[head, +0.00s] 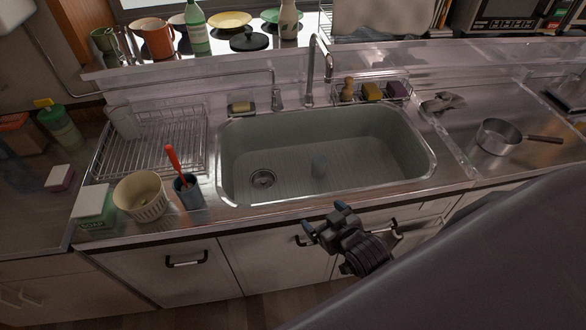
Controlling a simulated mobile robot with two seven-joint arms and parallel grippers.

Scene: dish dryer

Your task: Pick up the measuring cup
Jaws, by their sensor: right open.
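My right gripper (324,216) is open and empty in front of the counter's front edge, below the sink. It is well apart from the rack and the cup. My left gripper is not in view.
A white pot (140,203), a green-and-white box (94,208) and a dark cup with a red-handled tool (188,192) stand at the front left. A faucet (311,75) rises behind the sink. A saucepan (498,137) sits at right. The sink is mostly clear.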

